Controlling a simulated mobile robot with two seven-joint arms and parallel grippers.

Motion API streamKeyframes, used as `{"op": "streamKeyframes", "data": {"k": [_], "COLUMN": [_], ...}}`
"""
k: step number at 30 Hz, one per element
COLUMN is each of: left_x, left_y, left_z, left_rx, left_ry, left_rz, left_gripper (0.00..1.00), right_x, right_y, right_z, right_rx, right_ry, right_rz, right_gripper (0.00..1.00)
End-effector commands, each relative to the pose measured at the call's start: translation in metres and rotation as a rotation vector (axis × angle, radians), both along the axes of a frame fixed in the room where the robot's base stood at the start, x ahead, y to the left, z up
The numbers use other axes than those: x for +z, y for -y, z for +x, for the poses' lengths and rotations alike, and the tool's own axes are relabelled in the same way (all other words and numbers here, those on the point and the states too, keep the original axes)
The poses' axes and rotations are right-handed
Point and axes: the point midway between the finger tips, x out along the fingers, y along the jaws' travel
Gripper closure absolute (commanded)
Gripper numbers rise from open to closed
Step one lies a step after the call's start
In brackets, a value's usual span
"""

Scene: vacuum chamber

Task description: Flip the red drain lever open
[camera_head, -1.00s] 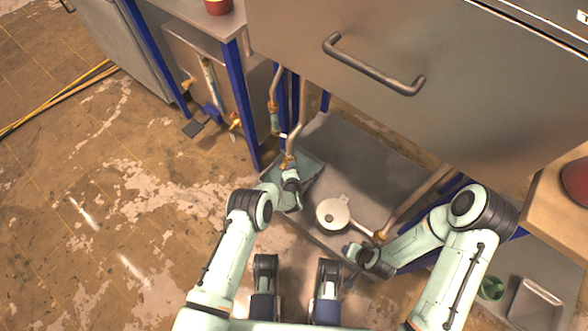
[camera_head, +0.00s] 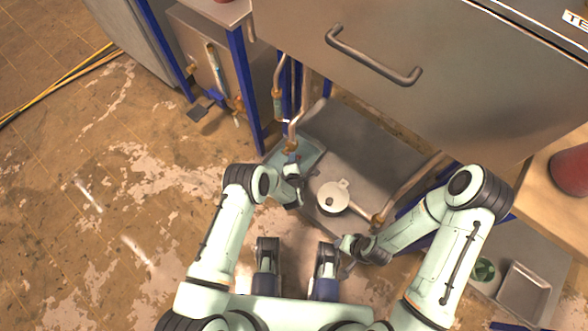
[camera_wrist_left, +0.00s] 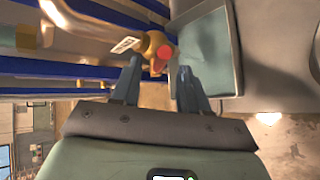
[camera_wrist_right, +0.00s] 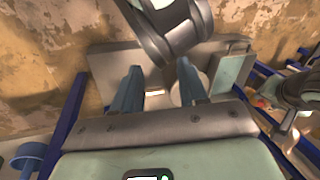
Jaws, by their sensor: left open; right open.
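The brass drain valve (camera_wrist_left: 152,46) with a round red part (camera_wrist_left: 166,52), which looks like the lever seen end-on, shows in the left wrist view. It lies ahead of my left gripper (camera_wrist_left: 160,78), whose two fingers are apart with nothing between them. In the head view the brass fitting (camera_head: 291,147) sits low on the pipe, just beyond my left gripper (camera_head: 292,168). The red lever cannot be made out there. My right gripper (camera_wrist_right: 160,88) is open and empty. In the head view it is low, right of centre (camera_head: 346,243).
A grey platform (camera_head: 365,150) with a greenish tray (camera_head: 312,155) and a white round pot (camera_head: 333,196) lies under the steel chamber (camera_head: 440,85). Blue frame legs (camera_head: 245,90) and pipes (camera_head: 405,190) crowd the valve. Floor at the left is open.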

Motion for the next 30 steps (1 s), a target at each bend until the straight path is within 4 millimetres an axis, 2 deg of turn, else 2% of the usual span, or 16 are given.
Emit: {"op": "streamKeyframes", "data": {"k": [1, 3, 9, 14, 23, 26, 29, 30], "left_x": [0.011, 0.017, 0.03, 0.033, 0.033, 0.031, 0.026, 0.024], "left_y": [0.0, 0.001, 0.001, 0.002, 0.001, -0.006, -0.022, -0.031], "left_z": [-0.01, -0.023, -0.047, -0.054, -0.055, -0.06, -0.078, -0.09], "left_rx": [0.0, -0.001, 0.001, 0.001, -0.001, -0.033, -0.132, -0.194], "left_ry": [-0.002, -0.001, 0.0, 0.001, -0.001, -0.037, -0.134, -0.188], "left_rz": [-0.001, -0.002, -0.002, -0.001, 0.001, 0.042, 0.145, 0.199], "left_gripper": [0.56, 0.56, 0.56, 0.56, 0.56, 0.56, 0.56, 0.56], "right_x": [0.01, 0.015, 0.025, 0.027, 0.026, 0.026, 0.026, 0.026], "right_y": [-0.004, -0.008, -0.014, -0.016, -0.016, -0.016, -0.016, -0.016], "right_z": [-0.008, -0.016, -0.03, -0.034, -0.034, -0.034, -0.034, -0.034], "right_rx": [0.009, 0.018, 0.033, 0.038, 0.038, 0.038, 0.038, 0.038], "right_ry": [-0.018, -0.04, -0.08, -0.092, -0.092, -0.091, -0.091, -0.091], "right_rz": [0.01, 0.02, 0.038, 0.043, 0.043, 0.043, 0.043, 0.043], "right_gripper": [0.57, 0.57, 0.57, 0.57, 0.57, 0.57, 0.57, 0.57]}}
